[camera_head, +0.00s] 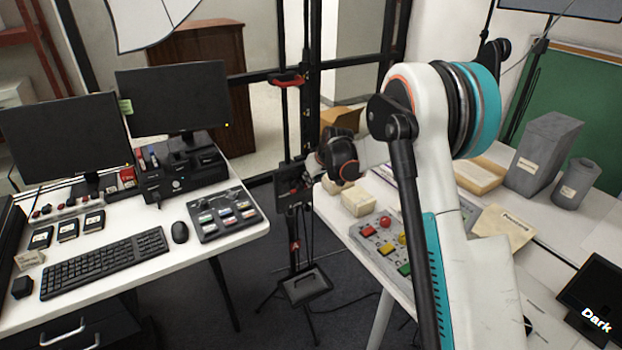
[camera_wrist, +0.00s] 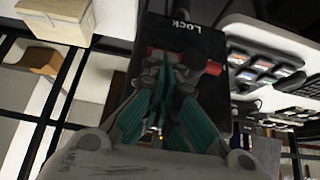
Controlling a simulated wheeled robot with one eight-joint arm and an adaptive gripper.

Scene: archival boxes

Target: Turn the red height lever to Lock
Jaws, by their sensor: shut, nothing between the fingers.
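The red height lever (camera_wrist: 213,68) shows in the wrist view on a black plate (camera_wrist: 205,40) marked LOCK, which reads upside down there. Red parts show on both sides of my fingertips. My gripper (camera_wrist: 172,66) has its teal-sided fingers together in front of the lever, and it covers the lever's middle. I cannot tell whether the fingertips touch it. In the head view, the plate (camera_head: 291,198) is on the black column stand, and my wrist reaches it from the right. The lever is too small there to read its angle.
A white desk (camera_head: 225,238) with monitors, a keyboard and a card tray stands left of the column. A right table holds a button panel (camera_head: 382,238), small boxes (camera_head: 357,200) and grey containers (camera_head: 543,155). A narrow floor gap lies between them.

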